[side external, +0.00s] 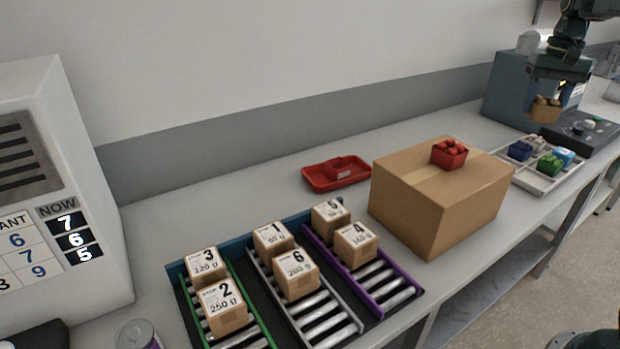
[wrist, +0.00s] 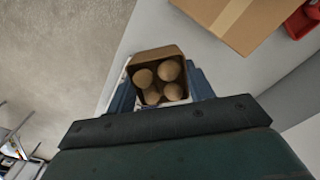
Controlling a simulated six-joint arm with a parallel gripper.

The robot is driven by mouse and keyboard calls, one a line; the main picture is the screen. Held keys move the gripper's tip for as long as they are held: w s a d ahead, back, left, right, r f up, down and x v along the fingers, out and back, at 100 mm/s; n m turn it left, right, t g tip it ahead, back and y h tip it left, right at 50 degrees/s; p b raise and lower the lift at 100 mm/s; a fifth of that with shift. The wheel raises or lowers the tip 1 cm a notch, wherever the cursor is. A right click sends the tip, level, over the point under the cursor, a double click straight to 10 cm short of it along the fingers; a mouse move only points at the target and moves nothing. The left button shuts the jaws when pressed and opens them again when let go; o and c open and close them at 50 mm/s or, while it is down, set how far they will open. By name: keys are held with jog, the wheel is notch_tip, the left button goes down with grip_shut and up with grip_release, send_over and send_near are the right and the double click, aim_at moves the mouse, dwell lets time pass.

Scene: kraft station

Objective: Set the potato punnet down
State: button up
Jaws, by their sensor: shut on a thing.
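The potato punnet (wrist: 157,77) is a small brown open box with several round tan potatoes in it. In the wrist view it sits between the blue fingers of my gripper (wrist: 160,88), which is shut on it. In the side external view the punnet (side external: 544,110) hangs under my gripper (side external: 558,88) at the far right, in the air above the counter near the dark scale-like device. The punnet's underside is hidden in the wrist view.
A large closed carton (side external: 440,205) bears a red punnet (side external: 449,154). Beside it are a white divided tray (side external: 535,180) with coloured items, a dark device (side external: 590,135) and a red tray (side external: 320,184). Roller lanes (side external: 330,325) with numbered boxes stand at front left.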

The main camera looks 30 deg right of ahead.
jog(key=shift+s+a+n, duration=0.25)
jog(key=shift+a+n, duration=0.05)
jog(key=shift+a, duration=0.35)
jog(key=shift+s+a+n, duration=0.2)
jog(key=shift+a+n, duration=0.1)
jog(key=shift+a, duration=0.3)
jog(key=w+a+n, duration=0.2)
jog(key=w+a, duration=0.1)
jog(key=a, duration=0.6)
jog(key=w+a+n, duration=0.3)
jog(key=w+a, duration=0.1)
jog(key=a, duration=0.6)
jog(key=w+a+n, duration=0.3)
jog(key=a, duration=0.6)
jog(key=shift+w+a, duration=0.25)
jog(key=shift+a, duration=0.15)
jog(key=shift+w, duration=0.15)
jog(key=w+a+f, duration=0.1)
jog(key=w+f, duration=0.1)
jog(key=w, duration=0.5)
jog(key=w+a+f, duration=0.2)
jog(key=w, duration=0.6)
jog(key=shift+f, duration=0.15)
